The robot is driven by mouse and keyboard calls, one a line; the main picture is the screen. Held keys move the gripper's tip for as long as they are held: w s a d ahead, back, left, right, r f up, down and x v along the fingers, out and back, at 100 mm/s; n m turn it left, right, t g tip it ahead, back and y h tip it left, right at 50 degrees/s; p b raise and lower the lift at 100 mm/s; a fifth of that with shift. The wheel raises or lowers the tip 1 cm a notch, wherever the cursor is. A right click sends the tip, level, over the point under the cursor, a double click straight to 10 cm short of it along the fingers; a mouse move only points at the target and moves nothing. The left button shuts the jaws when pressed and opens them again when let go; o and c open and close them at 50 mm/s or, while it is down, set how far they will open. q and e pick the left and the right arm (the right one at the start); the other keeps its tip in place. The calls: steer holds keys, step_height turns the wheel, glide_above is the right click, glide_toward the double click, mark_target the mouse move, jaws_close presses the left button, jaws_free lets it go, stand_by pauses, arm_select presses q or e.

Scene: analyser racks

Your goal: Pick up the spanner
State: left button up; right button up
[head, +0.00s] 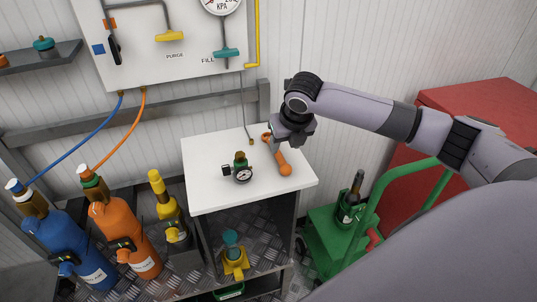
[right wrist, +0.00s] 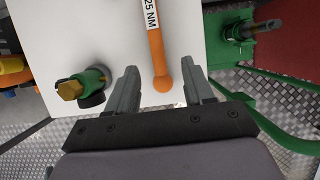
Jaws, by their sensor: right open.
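The spanner (head: 283,164) lies on the white tabletop, with an orange handle end toward the front and an orange head at the back. In the right wrist view its orange handle (right wrist: 158,62) carries a white "25 NM" label, and its far end is out of view. My right gripper (head: 276,144) is above the spanner and hides its middle in the head view. In the right wrist view the right gripper (right wrist: 162,82) is open, with the handle's rounded end showing between its two fingers and apart from both. My left gripper is not in view.
A pressure regulator with a gauge (head: 242,172) stands on the white table (head: 210,150), left of the spanner. Blue (head: 82,262) and orange (head: 130,240) cylinders stand further left. A green trolley (head: 375,205) with a dark bottle is at the right. A wall panel (head: 150,60) is behind.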

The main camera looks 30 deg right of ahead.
mark_target(279, 154)
steer(key=shift+w+x, duration=0.15)
steer(key=shift+x, duration=1.5)
steer(key=shift+w+x, duration=0.15)
steer(key=shift+x, duration=1.55)
steer(key=shift+a+r, duration=0.1)
steer(key=shift+r, duration=0.05)
steer(key=shift+c, duration=0.3)
jaws_close()
